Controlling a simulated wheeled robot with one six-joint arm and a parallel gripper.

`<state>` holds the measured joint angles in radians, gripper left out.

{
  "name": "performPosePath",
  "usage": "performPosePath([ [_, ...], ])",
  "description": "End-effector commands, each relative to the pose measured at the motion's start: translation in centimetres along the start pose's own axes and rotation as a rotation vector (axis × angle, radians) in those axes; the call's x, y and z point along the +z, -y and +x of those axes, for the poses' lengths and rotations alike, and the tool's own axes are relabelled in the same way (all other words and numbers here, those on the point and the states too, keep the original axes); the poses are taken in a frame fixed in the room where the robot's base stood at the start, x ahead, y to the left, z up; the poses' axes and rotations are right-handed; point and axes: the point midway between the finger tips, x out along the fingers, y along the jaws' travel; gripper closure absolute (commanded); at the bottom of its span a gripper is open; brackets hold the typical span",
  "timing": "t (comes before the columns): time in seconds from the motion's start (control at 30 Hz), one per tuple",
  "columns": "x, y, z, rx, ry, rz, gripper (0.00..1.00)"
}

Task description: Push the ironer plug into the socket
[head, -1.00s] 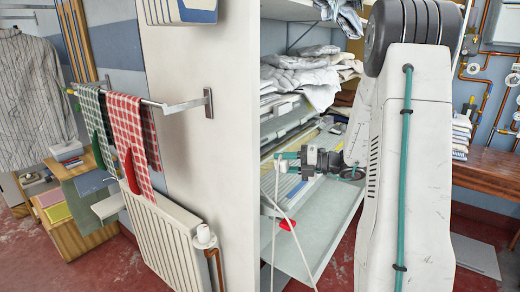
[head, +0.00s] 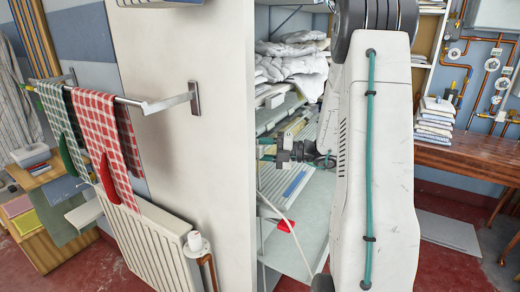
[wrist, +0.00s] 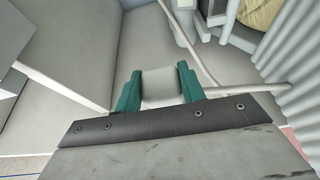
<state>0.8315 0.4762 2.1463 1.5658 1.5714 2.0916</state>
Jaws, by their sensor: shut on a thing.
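My gripper (wrist: 160,88) has teal fingers shut on a pale grey block, which looks like the plug (wrist: 162,86), in the wrist view. A white cord (wrist: 250,91) runs near its right side and up to the top edge; where it joins the block is unclear. In the head view my gripper (head: 266,150) is beside the white wall's edge, its tips partly hidden and the plug not visible. A thin cord (head: 272,207) hangs below it, near a small red piece (head: 286,226). I cannot make out the socket in either view.
The white wall (head: 190,150) stands close left of my gripper, with a radiator (head: 155,240) and towel rail (head: 145,103). Shelves with folded linen (head: 290,70) are behind. In the wrist view, grey panels lie ahead and a corrugated surface (wrist: 300,60) is at right.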

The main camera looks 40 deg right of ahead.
Motion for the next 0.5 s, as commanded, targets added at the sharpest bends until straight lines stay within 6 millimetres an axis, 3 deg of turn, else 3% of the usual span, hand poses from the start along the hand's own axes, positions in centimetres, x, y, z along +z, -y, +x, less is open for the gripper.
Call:
performPosePath([
  [0.5, -4.0, 0.0, 1.5, 0.0, 0.002, 0.0, 0.83],
])
